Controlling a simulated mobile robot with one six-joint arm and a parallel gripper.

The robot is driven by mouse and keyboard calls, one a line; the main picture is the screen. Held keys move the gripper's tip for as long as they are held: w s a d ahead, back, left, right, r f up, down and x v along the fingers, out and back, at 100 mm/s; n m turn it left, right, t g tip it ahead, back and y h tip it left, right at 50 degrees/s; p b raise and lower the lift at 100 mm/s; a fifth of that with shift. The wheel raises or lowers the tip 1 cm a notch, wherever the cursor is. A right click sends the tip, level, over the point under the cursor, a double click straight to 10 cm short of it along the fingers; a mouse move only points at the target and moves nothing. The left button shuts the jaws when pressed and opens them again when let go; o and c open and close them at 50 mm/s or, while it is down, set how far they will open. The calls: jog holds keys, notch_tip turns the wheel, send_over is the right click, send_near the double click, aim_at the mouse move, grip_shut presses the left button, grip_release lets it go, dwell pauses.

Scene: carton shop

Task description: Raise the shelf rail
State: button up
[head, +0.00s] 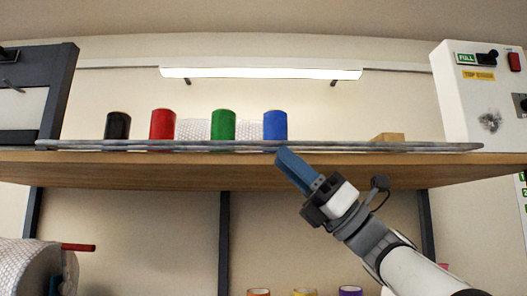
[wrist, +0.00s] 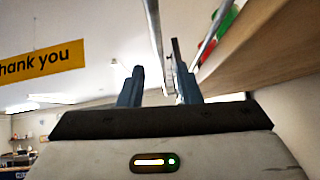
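The shelf rail (head: 350,146) is a long thin grey metal bar along the front edge of the wooden shelf, low at the level of the shelf top. My gripper (head: 287,160) reaches up from the lower right, its blue fingers at the rail just below the blue roll. In the wrist view my gripper (wrist: 158,85) has its two fingers apart. A grey bar of the rail (wrist: 154,25) runs between them, nearer the right finger; I see no clear grip on it. A second grey bar shows to the right, beside the shelf.
Black (head: 117,126), red (head: 162,124), green (head: 222,125) and blue (head: 275,125) rolls stand behind the rail, with a small wooden block (head: 389,137) to the right. A white control box (head: 480,95) stands at the right end. More rolls sit below the shelf (head: 130,165).

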aim_at(266, 143)
jog(key=p+x, duration=0.1)
jog(key=x, duration=0.4)
jog(key=shift+a+r+p, duration=0.2)
jog(key=shift+p, duration=0.2)
jog(key=shift+c, duration=0.5)
